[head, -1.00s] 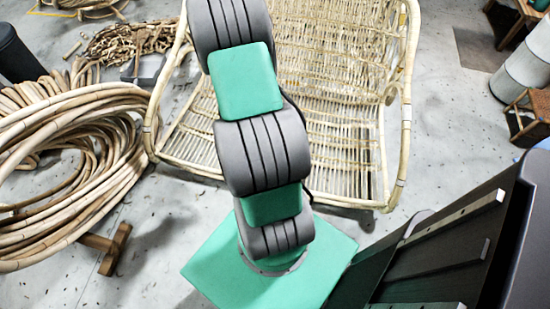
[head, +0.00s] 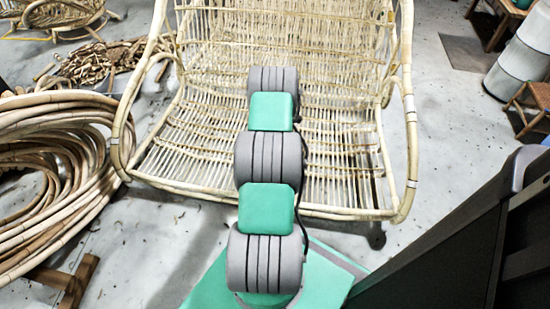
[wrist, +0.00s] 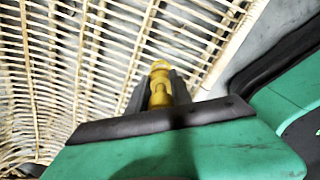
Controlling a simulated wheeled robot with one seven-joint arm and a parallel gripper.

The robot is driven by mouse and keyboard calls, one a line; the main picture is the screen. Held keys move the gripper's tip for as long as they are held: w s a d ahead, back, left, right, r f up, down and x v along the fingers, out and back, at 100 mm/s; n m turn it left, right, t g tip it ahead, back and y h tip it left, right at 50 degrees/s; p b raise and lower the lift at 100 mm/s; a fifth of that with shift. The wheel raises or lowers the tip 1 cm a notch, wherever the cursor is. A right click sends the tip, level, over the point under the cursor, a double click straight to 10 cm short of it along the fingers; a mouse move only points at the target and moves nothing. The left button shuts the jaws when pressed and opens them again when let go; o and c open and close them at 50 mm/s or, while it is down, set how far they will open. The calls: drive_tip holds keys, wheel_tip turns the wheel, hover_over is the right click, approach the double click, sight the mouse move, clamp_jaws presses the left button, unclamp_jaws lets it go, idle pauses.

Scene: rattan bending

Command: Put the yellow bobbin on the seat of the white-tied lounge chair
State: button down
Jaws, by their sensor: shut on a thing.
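The yellow bobbin (wrist: 158,95) is upright in the wrist view, between the dark fingers of my gripper (wrist: 158,84), which is shut on it. Pale woven rattan (wrist: 70,60) shows behind and below it; I cannot tell the height of the gap. The lounge chair (head: 195,135) fills the middle of the head view, with a woven seat, tall back and looped arms. Pale ties show on its frame. My arm reaches over the seat and hides part of it. My gripper and the bobbin are hidden in the head view.
Thick coils of rattan (head: 50,165) lie at the left of the chair. A dark panel (head: 450,250) stands at the lower right. A pale drum (head: 520,65) and a small wooden stool (head: 530,100) are at the far right. Grey floor lies between.

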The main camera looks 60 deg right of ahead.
drive_tip(key=shift+w+d+f+b, duration=0.4)
drive_tip(key=shift+f+b, duration=0.25)
drive_tip(key=shift+f, duration=0.7)
drive_tip(key=shift+w+d+f+b, duration=0.25)
drive_tip(key=shift+d+f+b, duration=0.35)
drive_tip(key=shift+f, duration=0.8)
drive_tip(key=shift+w+d+f+b, duration=0.4)
drive_tip(key=shift+f+b, duration=0.3)
drive_tip(key=shift+f, duration=0.65)
drive_tip(key=c, duration=1.2)
unclamp_jaws()
drive_tip(key=shift+o, duration=0.2)
drive_tip(key=shift+r, duration=0.1)
